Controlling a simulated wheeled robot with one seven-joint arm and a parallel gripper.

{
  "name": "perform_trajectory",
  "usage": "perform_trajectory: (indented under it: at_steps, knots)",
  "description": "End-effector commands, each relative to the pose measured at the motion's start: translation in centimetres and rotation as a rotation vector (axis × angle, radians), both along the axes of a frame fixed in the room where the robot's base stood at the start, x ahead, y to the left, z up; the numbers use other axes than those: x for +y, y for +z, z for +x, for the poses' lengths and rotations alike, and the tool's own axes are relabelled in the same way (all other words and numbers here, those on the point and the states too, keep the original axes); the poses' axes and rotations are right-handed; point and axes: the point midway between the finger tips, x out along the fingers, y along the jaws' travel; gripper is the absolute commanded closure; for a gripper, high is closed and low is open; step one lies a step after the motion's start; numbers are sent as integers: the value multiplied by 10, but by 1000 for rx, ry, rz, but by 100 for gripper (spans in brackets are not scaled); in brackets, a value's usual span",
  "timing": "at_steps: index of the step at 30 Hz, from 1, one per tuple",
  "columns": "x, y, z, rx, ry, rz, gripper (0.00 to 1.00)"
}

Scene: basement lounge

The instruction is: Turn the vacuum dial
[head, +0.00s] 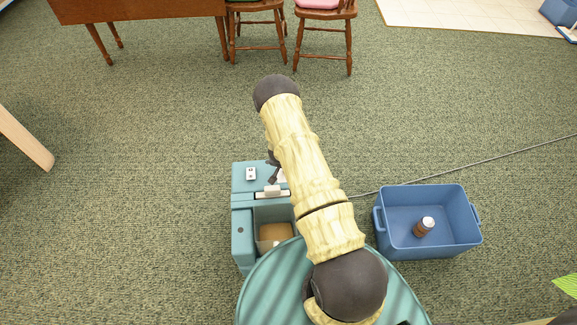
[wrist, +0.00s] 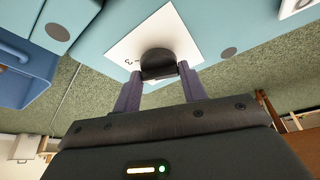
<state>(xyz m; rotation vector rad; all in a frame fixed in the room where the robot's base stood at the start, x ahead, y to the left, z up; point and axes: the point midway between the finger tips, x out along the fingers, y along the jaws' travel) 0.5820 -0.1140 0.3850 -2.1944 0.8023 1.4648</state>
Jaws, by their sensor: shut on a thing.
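The vacuum is a teal boxy machine (head: 242,226) with an open compartment, standing on the carpet in front of me. In the wrist view, its dial (wrist: 158,55) is a dark round knob on a white marked plate (wrist: 178,30) on the teal casing (wrist: 110,18). My gripper (wrist: 160,71) has one finger on each side of the dial and is shut on it. In the head view, my gripper (head: 273,171) shows only partly at the vacuum's top. My arm hides the dial there. The dial's pointer position cannot be made out.
A second small white plate (head: 251,173) sits on the vacuum's top, left of my gripper. A blue bin (head: 382,238) holding a brown bottle (head: 423,227) stands to the right. A thin cord (head: 480,161) crosses the carpet. Chairs (head: 323,30) and a wooden table (head: 140,9) stand far back.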

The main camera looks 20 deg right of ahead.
Motion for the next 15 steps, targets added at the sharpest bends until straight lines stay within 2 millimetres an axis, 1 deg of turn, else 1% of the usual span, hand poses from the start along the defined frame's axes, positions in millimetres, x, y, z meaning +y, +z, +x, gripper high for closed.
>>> perform_trajectory:
  at_steps: [6, 15]
  knots:
    - [0, 0, 2, -3, -95, -3, 81]
    - [0, 0, 1, -2, -136, -1, 81]
